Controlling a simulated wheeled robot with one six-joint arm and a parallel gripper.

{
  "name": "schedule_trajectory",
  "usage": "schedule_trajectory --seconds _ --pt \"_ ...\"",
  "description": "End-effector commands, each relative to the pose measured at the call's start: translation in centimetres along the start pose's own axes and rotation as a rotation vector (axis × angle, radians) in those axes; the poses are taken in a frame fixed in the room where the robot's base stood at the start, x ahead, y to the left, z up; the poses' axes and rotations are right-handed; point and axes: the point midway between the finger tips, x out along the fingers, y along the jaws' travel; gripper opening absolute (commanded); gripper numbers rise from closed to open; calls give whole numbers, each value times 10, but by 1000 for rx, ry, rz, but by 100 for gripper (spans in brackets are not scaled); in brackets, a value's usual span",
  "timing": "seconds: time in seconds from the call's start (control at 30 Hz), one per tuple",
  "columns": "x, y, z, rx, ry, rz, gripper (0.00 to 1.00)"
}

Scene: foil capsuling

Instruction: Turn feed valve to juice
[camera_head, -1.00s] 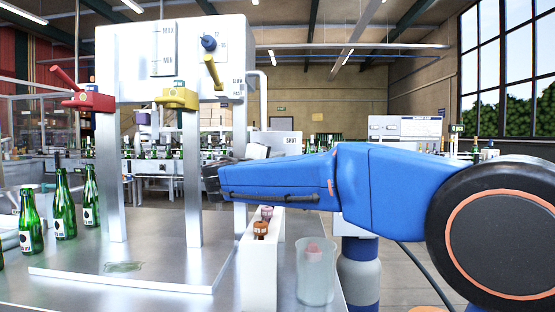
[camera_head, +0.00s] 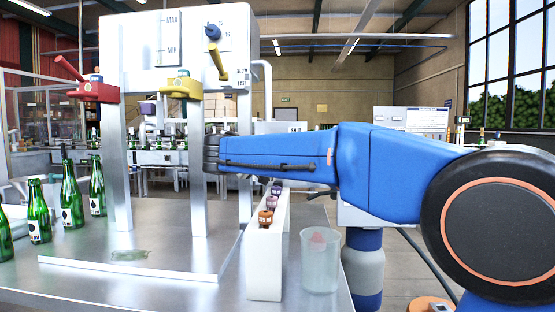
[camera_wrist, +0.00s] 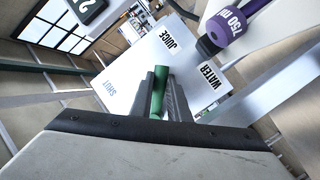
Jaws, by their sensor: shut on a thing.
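The feed valve's white label plate (camera_wrist: 135,75) fills the middle of the wrist view, with SHUT at left, JUICE at top and WATER at right. A green handle (camera_wrist: 158,92) stands in front of it. My gripper (camera_wrist: 160,98) is shut on this handle, its dark fingers on either side. The handle's pivot is hidden, so I cannot tell which label it points to. In the head view, the top edge of the plate with SHUT (camera_head: 296,127) shows just above my blue arm. My fingers and the handle are hidden there.
A purple part marked 750 ml (camera_wrist: 232,28) is close to my gripper at upper right. Green bottles (camera_head: 70,205) stand at left.

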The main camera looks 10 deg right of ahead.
Motion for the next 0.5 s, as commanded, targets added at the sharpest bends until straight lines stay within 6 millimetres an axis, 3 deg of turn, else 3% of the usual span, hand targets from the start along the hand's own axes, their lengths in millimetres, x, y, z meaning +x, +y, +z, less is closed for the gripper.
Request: schedule_trajectory --seconds 0.37,0.4,0.47,0.5 --pt "0 -1 0 5 -1 -3 0" --pt "0 -1 0 5 -1 -3 18" --pt "0 -1 0 5 -1 -3 32" --pt "0 -1 0 5 -1 -3 34"
